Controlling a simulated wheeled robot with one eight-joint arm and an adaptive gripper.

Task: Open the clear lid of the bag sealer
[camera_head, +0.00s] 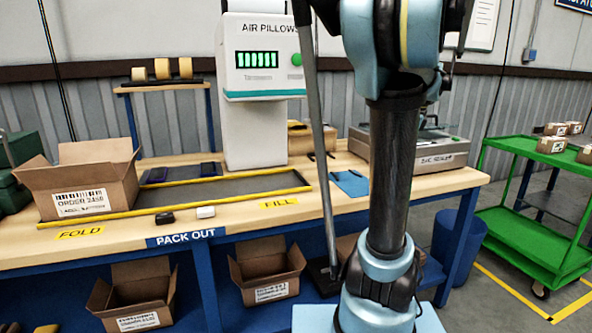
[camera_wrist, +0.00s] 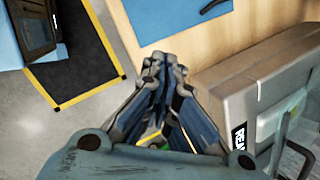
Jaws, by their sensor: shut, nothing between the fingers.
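The bag sealer (camera_head: 455,151) is a grey metal box on the right end of the bench in the head view. My arm stands in front of its left part. In the wrist view its grey body (camera_wrist: 225,84) fills the right side. A pale bar or handle (camera_wrist: 283,135) shows near the right edge there, and what seems to be the clear lid is too faint to make out fully. My gripper (camera_wrist: 165,62) is shut and empty, beside the sealer and apart from its handle. The gripper is not visible in the head view.
A grey pole (camera_head: 318,130) stands before the bench. A green cart (camera_head: 525,235) is at right, a blue bin (camera_head: 462,240) below the bench end.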

